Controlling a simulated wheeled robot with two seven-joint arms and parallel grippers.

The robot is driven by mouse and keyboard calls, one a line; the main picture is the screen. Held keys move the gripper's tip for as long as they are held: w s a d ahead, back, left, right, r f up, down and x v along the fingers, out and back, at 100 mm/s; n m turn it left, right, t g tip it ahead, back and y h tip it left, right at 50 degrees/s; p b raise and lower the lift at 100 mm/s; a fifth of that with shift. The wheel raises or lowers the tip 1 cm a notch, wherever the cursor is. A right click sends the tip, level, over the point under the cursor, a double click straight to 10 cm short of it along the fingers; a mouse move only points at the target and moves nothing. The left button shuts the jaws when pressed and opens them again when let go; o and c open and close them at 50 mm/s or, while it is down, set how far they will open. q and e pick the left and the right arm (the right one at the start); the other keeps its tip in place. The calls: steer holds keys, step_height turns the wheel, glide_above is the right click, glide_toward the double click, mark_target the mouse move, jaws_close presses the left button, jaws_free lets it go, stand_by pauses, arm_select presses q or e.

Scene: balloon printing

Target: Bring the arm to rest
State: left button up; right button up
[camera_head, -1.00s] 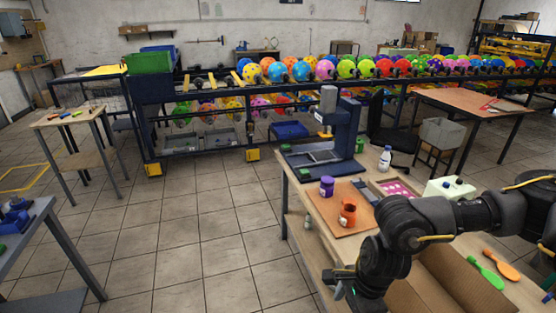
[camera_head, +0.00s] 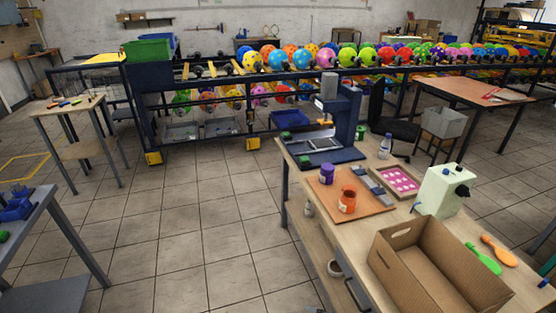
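Neither of my arms shows clearly in the head view, and I see no gripper that I can make out. A small dark shape (camera_head: 356,296) shows at the bottom edge beside the workbench front; I cannot tell what it is. The wooden workbench (camera_head: 400,226) stands at the right, with its top unobstructed by my arm.
On the bench are an open cardboard box (camera_head: 405,275), a pale green machine (camera_head: 441,192), an orange jar (camera_head: 347,199), a purple jar (camera_head: 327,174), a pink-patterned tray (camera_head: 399,180) and a blue press (camera_head: 339,112). Balloons line the rack behind. The floor at left centre is clear.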

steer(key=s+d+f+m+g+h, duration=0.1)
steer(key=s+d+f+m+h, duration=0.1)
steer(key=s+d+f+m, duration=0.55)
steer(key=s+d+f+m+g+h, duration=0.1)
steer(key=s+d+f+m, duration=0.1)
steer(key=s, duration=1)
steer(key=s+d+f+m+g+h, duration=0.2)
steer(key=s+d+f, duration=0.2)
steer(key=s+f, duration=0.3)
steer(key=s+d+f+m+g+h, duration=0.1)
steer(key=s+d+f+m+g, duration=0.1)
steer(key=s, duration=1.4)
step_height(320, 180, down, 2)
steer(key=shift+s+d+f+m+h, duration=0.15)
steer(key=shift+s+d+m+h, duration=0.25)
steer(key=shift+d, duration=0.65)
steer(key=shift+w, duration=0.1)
